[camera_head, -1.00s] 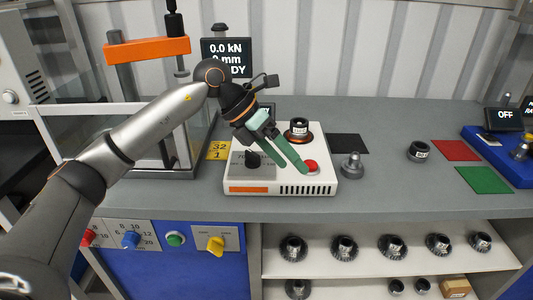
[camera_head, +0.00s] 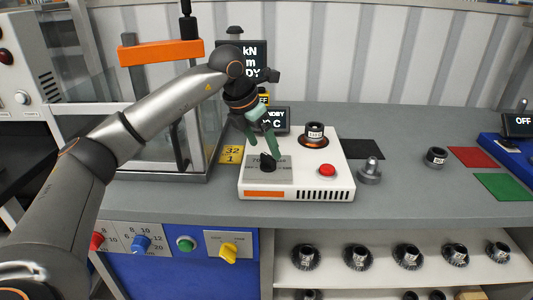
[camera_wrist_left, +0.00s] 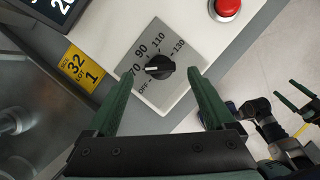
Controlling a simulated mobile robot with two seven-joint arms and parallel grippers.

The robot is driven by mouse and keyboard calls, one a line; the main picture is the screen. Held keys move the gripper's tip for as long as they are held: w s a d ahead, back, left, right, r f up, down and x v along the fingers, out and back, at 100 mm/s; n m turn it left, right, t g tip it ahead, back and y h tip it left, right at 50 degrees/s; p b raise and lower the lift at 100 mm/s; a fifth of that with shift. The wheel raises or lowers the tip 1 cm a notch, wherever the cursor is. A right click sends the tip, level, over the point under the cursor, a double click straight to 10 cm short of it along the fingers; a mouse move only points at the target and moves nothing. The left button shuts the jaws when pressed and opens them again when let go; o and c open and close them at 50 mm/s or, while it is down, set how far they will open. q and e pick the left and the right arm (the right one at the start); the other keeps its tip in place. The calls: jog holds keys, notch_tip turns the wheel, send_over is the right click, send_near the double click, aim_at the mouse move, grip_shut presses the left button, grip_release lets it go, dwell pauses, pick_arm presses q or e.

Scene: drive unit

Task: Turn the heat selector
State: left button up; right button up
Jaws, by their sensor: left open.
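The heat selector is a black knob (camera_head: 267,164) on a grey dial plate (camera_wrist_left: 175,50) at the left of the white heater unit (camera_head: 340,180). In the left wrist view the knob (camera_wrist_left: 160,67) lies between and beyond my left gripper's fingertips, with dial marks including 70, 90, 110, 130 and OFF around it.
A red button (camera_head: 327,170) and a dark ring part (camera_head: 315,132) on a heating plate are on the same unit. A metal part (camera_head: 370,170) stands just right of it. A yellow label (camera_head: 231,154) lies left. The glass-walled press stands at the left.

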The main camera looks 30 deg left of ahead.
aim_at(268, 156)
pick_arm(q)
jog(key=shift+x, duration=1.6)
jog(key=c, duration=1.4)
